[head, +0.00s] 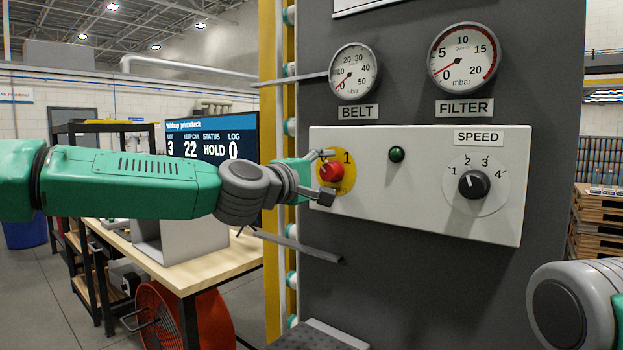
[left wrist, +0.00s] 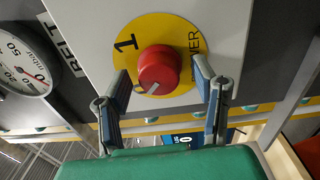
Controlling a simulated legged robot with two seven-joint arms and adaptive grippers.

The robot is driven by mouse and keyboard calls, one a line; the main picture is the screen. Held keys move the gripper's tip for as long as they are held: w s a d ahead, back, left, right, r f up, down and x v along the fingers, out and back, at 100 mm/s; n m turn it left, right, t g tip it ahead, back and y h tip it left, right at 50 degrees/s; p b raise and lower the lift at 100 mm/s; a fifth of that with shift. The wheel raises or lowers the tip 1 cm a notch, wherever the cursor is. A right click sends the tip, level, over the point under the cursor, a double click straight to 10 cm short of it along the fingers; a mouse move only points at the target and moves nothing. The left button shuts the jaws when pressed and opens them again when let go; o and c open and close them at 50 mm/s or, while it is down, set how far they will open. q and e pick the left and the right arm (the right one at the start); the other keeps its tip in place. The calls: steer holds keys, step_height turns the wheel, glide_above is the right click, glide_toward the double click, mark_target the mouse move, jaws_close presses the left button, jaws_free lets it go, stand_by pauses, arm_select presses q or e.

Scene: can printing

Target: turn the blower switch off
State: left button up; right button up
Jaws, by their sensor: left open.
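The blower switch is a red rotary knob (head: 332,171) on a yellow disc (head: 348,176) at the left end of the white control panel (head: 420,205). A "1" shows on the disc. In the left wrist view the red knob (left wrist: 158,68) has a grey mark on its face, pointing down towards the gripper's base, away from the "1". Part of the disc's lettering is hidden by the fingers. My left gripper (head: 324,177) is open, its fingers on either side of the knob (left wrist: 161,76); contact cannot be told. My right gripper is out of view.
A dark green lamp (head: 397,154) and a black speed knob (head: 474,184) sit further right on the panel. The belt gauge (head: 354,71) and filter gauge (head: 464,56) above read near zero. A bench (head: 215,262) stands left. My right arm shows lower right.

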arm_select(q)
steer(key=v, duration=1.1)
steer(key=shift+a+f, duration=0.2)
steer(key=shift+a, duration=0.05)
steer(key=shift+w+d, duration=0.1)
steer(key=shift+w, duration=0.05)
steer(key=s+f+m+g+y+b, duration=0.15)
steer(key=s+f, duration=0.25)
steer(key=f, duration=1)
steer(key=s+f+m+g+y, duration=0.1)
steer(key=s+f+m+g, duration=0.3)
steer(key=f, duration=1)
steer(key=s+f+g+y+b, duration=0.15)
steer(key=s+f, duration=0.35)
steer(key=f, duration=0.8)
steer(key=s+a+f+m+g+y+b, duration=0.15)
steer(key=s+a+f, duration=0.25)
steer(key=s+f, duration=0.45)
steer(key=s+a+f+m+g+y, duration=0.25)
steer(key=s+a+f, duration=0.25)
steer(key=s+f, duration=0.3)
steer(key=s+a+f+m+g+y, duration=0.1)
steer(key=s+a+f, duration=0.1)
steer(key=s+a, duration=0.3)
steer(key=s+a+f+m+g+y+b, duration=0.1)
steer(key=s+a+f+g, duration=0.1)
steer(key=s+a, duration=0.4)
steer(key=shift+s+a+f+y, duration=0.25)
steer(key=shift+a+f+y, duration=0.2)
steer(key=shift+f, duration=0.35)
